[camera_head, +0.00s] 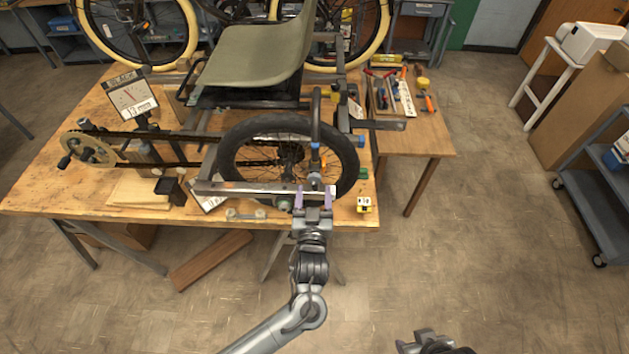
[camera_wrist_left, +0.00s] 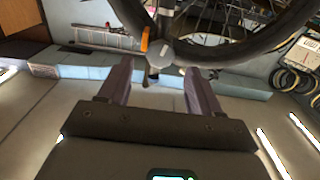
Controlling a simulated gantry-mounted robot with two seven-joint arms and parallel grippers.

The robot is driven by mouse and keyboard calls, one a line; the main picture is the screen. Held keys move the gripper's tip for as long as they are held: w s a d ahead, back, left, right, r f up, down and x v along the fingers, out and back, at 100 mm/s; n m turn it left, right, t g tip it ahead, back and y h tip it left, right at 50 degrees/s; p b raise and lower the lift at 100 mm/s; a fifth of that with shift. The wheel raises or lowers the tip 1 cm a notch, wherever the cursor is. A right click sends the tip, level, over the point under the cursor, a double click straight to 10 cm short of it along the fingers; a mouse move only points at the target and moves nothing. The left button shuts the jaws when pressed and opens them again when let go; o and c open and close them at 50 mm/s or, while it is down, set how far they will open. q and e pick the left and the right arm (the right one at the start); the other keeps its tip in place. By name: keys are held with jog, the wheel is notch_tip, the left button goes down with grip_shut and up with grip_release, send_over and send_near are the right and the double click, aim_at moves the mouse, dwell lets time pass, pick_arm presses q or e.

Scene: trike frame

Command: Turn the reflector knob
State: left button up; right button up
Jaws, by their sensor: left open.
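The trike's black-tyred wheel (camera_head: 343,167) stands at the front of the wooden workbench. A small orange part (camera_wrist_left: 145,38), which looks like the reflector, shows beside the tyre in the left wrist view. A grey rounded piece, possibly its knob (camera_wrist_left: 160,53), sits just right of it, ahead of the gap between my fingers. My left gripper (camera_head: 315,193) is open, its purple fingers pointing at the front of the wheel; it also shows in the left wrist view (camera_wrist_left: 157,78). No contact with the knob is visible. My right gripper (camera_head: 424,340) is at the bottom edge, partly cut off.
The workbench (camera_head: 50,190) carries the trike frame with its seat (camera_head: 255,55). A tape measure (camera_head: 364,205) lies at the bench's front right. A tool tray (camera_head: 392,95) is farther back. The floor (camera_head: 480,220) right of the bench is clear.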

aim_at(315, 180)
pick_arm(q)
jog(key=shift+w+d, duration=0.1)
jog(key=shift+w, duration=2)
jog(key=shift+c, duration=0.3)
jog(key=c, duration=1)
